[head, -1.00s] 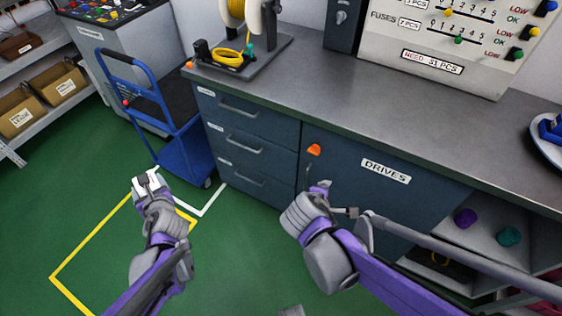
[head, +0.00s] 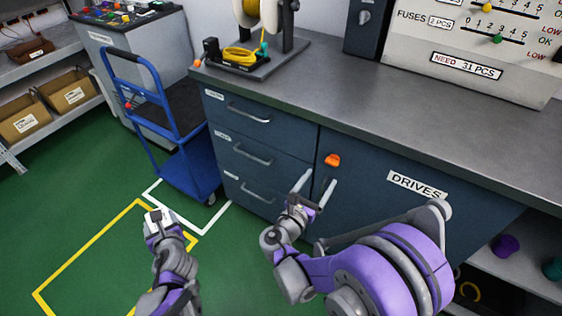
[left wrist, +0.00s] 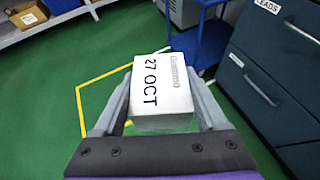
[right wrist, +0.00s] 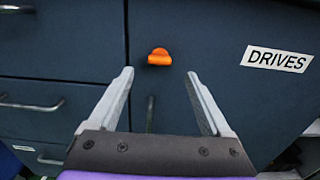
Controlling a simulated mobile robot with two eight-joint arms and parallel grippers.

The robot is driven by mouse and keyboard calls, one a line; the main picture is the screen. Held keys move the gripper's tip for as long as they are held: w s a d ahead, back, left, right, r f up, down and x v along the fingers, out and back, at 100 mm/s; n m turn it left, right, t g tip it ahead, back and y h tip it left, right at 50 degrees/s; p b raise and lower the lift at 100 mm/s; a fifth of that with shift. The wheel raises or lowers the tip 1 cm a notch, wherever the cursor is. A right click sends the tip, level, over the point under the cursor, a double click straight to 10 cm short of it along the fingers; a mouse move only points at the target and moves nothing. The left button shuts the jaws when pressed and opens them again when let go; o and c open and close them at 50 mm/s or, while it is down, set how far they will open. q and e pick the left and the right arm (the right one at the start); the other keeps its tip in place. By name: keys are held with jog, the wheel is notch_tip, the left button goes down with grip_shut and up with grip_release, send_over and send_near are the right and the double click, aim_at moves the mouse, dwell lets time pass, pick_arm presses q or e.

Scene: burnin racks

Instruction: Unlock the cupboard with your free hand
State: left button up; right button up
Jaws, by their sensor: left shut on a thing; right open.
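The cupboard (head: 390,225) is a dark blue door labelled DRIVES under the grey worktop. An orange latch knob (head: 332,160) sits near its upper left edge; it also shows in the right wrist view (right wrist: 159,57). My right gripper (head: 316,188) is open and empty in front of the door, below the knob. In the right wrist view the knob lies ahead, between and beyond the fingertips (right wrist: 159,75). A grey door handle (right wrist: 150,114) shows below the knob. My left gripper (head: 158,220) is shut on a white box marked 27 OCT (left wrist: 162,92), held above the floor.
Drawers (head: 250,150) with bar handles stand left of the door. A blue trolley (head: 185,165) stands further left. The worktop (head: 400,110) overhangs the door. An open shelf with purple (head: 505,245) and teal items is at the right.

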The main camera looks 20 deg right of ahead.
aim_at(331, 163)
pick_arm(q)
jog(key=shift+f, duration=0.4)
pick_arm(e)
jog(key=x, duration=0.8)
jog(key=shift+a, duration=0.1)
jog(key=shift+c, duration=0.3)
grip_shut()
